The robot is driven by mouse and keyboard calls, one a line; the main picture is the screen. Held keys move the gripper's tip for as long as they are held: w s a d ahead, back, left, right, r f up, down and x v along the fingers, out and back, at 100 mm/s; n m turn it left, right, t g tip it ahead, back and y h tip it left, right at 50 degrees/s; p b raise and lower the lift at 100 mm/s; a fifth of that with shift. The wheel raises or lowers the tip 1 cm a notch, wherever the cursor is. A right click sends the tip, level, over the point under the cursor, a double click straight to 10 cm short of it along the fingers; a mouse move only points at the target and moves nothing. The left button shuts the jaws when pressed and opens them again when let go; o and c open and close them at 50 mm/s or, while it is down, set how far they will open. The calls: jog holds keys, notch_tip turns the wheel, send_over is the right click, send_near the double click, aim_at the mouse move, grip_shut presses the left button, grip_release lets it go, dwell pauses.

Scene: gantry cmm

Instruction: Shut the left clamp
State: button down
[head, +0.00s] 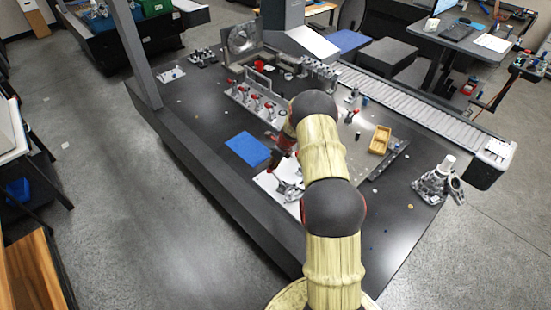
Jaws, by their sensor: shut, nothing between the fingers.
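My arm reaches over the dark table and bends down at its far end. My gripper (276,161) is small and dark here, shut with nothing visible in it, and partly hidden by my arm. It is above or beside the far edge of a white plate (268,183). A metal clamp fixture (289,189) stands on this plate, partly behind my arm. A row of several red-tipped clamps (257,101) stands on a grey rail farther back. I cannot tell which clamp is the left one, how its handle stands, or whether my gripper touches anything.
A blue mat (247,149) lies left of my gripper. A yellow-brown tray (380,140) is to the right of my arm. A grey upright post (136,50) stands at the table's left edge. A roller conveyor (420,108) runs along the far right. The left front tabletop is clear.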

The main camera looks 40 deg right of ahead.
jog(key=shift+w+a+f+g+p, duration=0.1)
jog(key=shift+w+a+g+p, duration=0.1)
jog(key=shift+w+g+p, duration=0.45)
jog(key=shift+w+a+f+p, duration=0.1)
jog(key=shift+w+f+p, duration=0.1)
jog(key=shift+f+p, duration=0.3)
jog(key=w+f+b, duration=0.1)
jog(key=w+a+f+b, duration=0.1)
jog(key=f+b, duration=0.1)
jog(key=shift+w+f, duration=0.2)
jog(key=shift+w, duration=0.15)
jog(key=shift+a+f, duration=0.1)
jog(key=shift+f, duration=0.05)
jog(key=shift+s, duration=0.1)
